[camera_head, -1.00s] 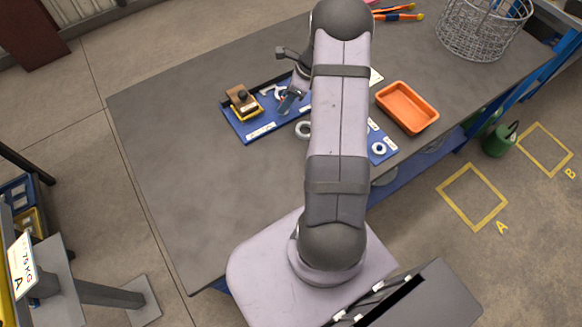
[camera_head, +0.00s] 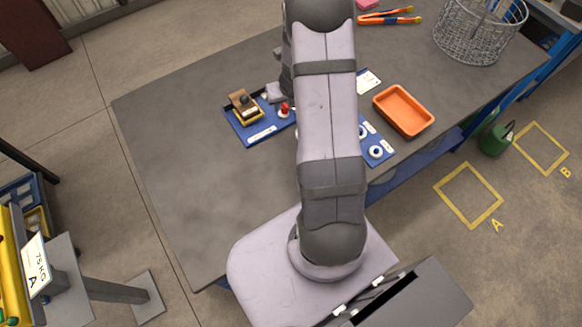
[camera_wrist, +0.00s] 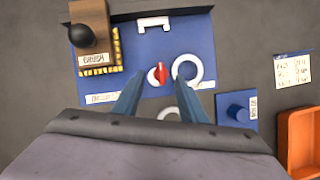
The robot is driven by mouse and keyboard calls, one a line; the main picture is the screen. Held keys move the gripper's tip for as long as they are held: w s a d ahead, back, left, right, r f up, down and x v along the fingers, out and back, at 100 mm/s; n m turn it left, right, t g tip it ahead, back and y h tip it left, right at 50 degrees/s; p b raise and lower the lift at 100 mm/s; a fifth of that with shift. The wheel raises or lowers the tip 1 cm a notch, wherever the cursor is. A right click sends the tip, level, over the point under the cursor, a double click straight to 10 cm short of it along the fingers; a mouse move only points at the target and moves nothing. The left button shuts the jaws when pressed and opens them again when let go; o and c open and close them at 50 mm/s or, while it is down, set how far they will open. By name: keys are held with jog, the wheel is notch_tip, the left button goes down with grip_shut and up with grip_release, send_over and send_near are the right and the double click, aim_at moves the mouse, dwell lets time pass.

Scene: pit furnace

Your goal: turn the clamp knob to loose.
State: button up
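A small red knob (camera_wrist: 161,73) stands on the blue board (camera_wrist: 205,40) in the wrist view, and it also shows beside my arm in the head view (camera_head: 284,108). A black ball knob (camera_wrist: 80,36) sits on a brown block with a yellow-edged base at the board's left. I cannot read which knob is labelled clamp. My gripper (camera_wrist: 159,84) is open, its two blue-grey fingers apart and pointing toward the red knob. The red knob lies between the finger lines near the tips, and nothing is visibly held. In the head view my arm hides the fingers.
A white ring (camera_wrist: 188,67) lies close right of the red knob. The table's left side is clear.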

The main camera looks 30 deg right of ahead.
jog(key=p+v, duration=0.2)
jog(key=v, duration=0.3)
jog(key=s+a+f+n+g+y, duration=0.2)
jog(key=s+a+n, duration=0.25)
jog(key=n, duration=0.65)
jog(key=s+a+f+n+g+y, duration=0.15)
jog(key=s+a+n, duration=0.35)
jog(key=n, duration=0.6)
jog(key=s+a+r+n+g, duration=0.1)
jog(key=s+r+n+g, duration=0.1)
jog(key=s+n, duration=0.3)
jog(key=s+a+r+n+g+b, duration=0.1)
jog(key=s+a+r+n, duration=0.1)
jog(key=s+n, duration=0.4)
jog(key=shift+s+a+r+n+g, duration=0.3)
jog(key=shift+s+r, duration=0.2)
jog(key=shift+s, duration=0.2)
